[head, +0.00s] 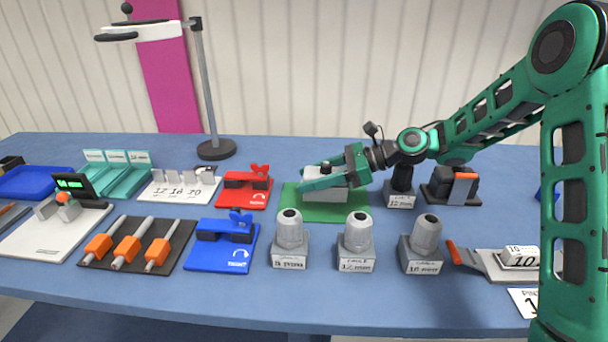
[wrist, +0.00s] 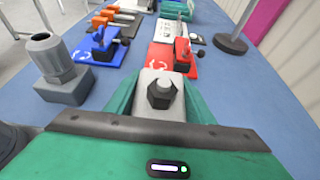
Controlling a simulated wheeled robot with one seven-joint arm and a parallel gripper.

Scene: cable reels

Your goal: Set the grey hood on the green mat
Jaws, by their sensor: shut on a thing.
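The grey hood (head: 324,193) is a pale grey block with a dark knob on top. It is between the fingers of my gripper (head: 335,182), which is shut on it. The hood is over the green mat (head: 300,212), low down; I cannot tell whether its underside touches the mat. In the wrist view the hood (wrist: 161,104) shows its dark hexagonal knob, with the green fingers of my gripper (wrist: 162,100) on both sides. The fingers hide part of the hood, and the hood and gripper cover the middle of the mat in the head view.
Several grey fittings on labelled blocks (head: 356,240) stand in front of the mat. A red fixture (head: 244,188) is close on its left, a blue one (head: 222,245) at front left. A labelled block with a dark post (head: 400,192) stands right of it. A lamp (head: 213,140) stands behind.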

